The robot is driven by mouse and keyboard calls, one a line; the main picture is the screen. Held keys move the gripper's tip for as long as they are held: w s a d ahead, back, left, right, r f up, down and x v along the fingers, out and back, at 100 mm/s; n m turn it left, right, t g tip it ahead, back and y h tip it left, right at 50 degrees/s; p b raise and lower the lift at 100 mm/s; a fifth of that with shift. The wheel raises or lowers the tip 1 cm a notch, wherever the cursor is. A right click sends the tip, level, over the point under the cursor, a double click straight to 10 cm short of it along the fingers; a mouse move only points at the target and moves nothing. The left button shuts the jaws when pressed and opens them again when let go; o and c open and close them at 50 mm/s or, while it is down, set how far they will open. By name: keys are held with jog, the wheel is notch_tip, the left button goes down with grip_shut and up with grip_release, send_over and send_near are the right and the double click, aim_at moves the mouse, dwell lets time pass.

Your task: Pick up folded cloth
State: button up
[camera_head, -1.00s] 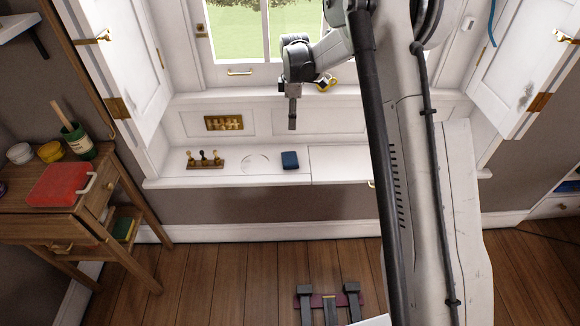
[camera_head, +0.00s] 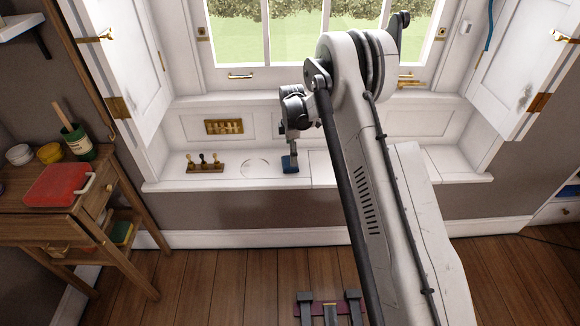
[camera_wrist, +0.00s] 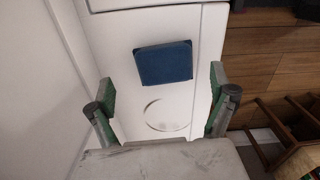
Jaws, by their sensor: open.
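The folded cloth (camera_head: 288,165) is a small dark blue pad on the white window seat, right of a faint round mark. In the wrist view the cloth (camera_wrist: 164,63) lies flat, beyond my fingertips and roughly centred between them. My gripper (camera_wrist: 162,94) is open and empty, its green-lined fingers spread wide. In the head view my gripper (camera_head: 293,152) hangs just above the cloth and hides part of it. I cannot tell the exact gap between the fingers and the cloth.
A wooden rack with small dark and gold pieces (camera_head: 205,165) stands left on the seat. A brass vent (camera_head: 224,126) is on the panel behind. The seat right of the cloth looks clear.

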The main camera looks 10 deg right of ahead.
jog(key=shift+s+d+f+b, duration=0.2)
jog(key=shift+f+b, duration=0.25)
jog(key=shift+f, duration=0.95)
jog(key=shift+s+d+f+b, duration=0.15)
jog(key=shift+f+b, duration=0.3)
jog(key=shift+f, duration=0.95)
jog(key=shift+a, duration=0.1)
jog(key=shift+c, duration=0.3)
jog(key=c, duration=1.1)
